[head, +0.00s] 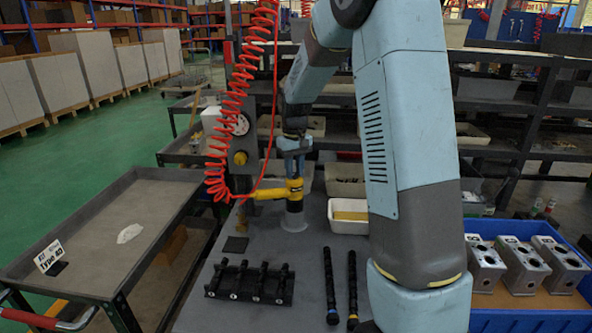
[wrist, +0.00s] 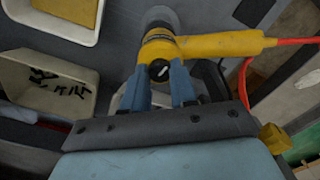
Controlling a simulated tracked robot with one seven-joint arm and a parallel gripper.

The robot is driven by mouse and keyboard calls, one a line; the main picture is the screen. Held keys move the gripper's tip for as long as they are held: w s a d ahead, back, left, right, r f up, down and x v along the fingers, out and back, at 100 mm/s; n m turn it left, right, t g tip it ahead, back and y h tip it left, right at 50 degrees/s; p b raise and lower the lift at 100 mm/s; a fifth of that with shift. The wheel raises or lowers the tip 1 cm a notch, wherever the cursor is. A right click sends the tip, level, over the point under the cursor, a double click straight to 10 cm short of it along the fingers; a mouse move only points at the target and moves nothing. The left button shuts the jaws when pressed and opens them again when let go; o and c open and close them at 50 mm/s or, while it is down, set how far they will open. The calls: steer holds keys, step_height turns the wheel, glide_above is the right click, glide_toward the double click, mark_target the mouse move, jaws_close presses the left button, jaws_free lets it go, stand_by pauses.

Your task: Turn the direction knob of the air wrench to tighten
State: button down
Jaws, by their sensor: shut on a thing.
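The yellow air wrench (head: 270,194) stands head-down at the middle back of the table, its handle pointing left, over a pale round base (head: 293,223). In the wrist view the wrench (wrist: 215,45) has its handle pointing right, with a red hose at its end. Its black direction knob (wrist: 158,70) with a white mark faces the wrist camera. My gripper (wrist: 159,76) has its two blue fingers on either side of the knob, closed on it. In the head view my gripper (head: 294,175) is right above the wrench head, and the knob is hidden.
A coiled red hose (head: 232,100) hangs left of the wrench, beside a post with a gauge (head: 236,125). In front lie a black rack (head: 250,283) and two black rods (head: 341,290). A white bin (head: 343,226) stands right of the wrench. A blue crate (head: 495,318) holds metal blocks.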

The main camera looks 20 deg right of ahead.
steer(key=m, duration=0.4)
steer(key=shift+m, duration=0.3)
steer(key=m, duration=0.4)
steer(key=shift+m, duration=0.3)
steer(key=c, duration=0.9)
jaws_free()
